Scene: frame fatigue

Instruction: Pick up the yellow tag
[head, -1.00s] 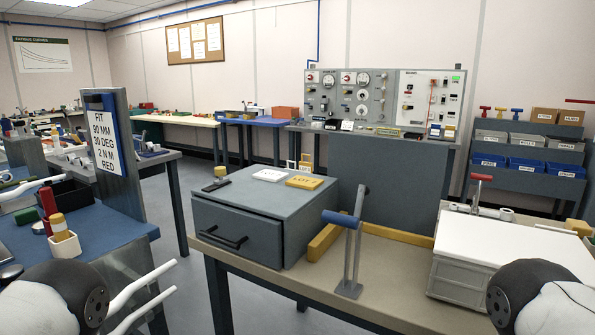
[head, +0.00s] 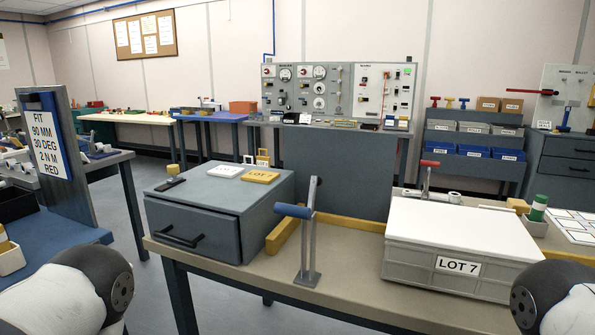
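The yellow tag (head: 260,176), printed with lettering that seems to read LOT 7, lies flat on top of a grey drawer cabinet (head: 207,221) on the near workbench. A dark tool with a yellow end (head: 172,179) lies further left on the same top. Rounded parts of my arms show at the bottom left and bottom right corners. Neither of my grippers is in view.
A blue-handled lever (head: 305,232) stands on the bench (head: 350,273) right of the cabinet. A grey LOT 7 case (head: 405,259) with a white lid is further right. A yellow bar (head: 283,235) lies beside the cabinet. A sign panel (head: 79,160) stands at left.

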